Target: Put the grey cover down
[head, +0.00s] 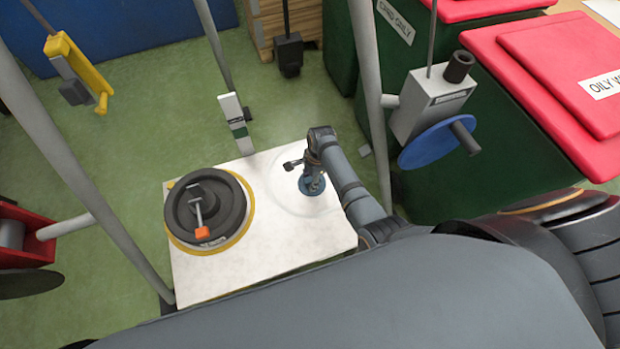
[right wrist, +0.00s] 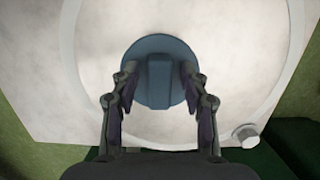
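A small round blue-grey cover (right wrist: 158,48) with a raised bar on top shows in the right wrist view. It appears to lie flat inside a pale ring on the white tabletop (head: 275,248). In the head view the cover (head: 312,187) is partly hidden by my right gripper (head: 310,176), which is over it. In the right wrist view my right gripper (right wrist: 158,80) is open, with one finger on each side of the bar and gaps between. My left gripper is not in view.
A dark grey round turntable (head: 180,218) with a yellow rim and an orange-tipped lever stands left on the table. Grey poles (head: 372,100) rise around it. A box with a blue wheel (head: 432,145) hangs right. Red-lidded green bins (head: 345,40) stand behind.

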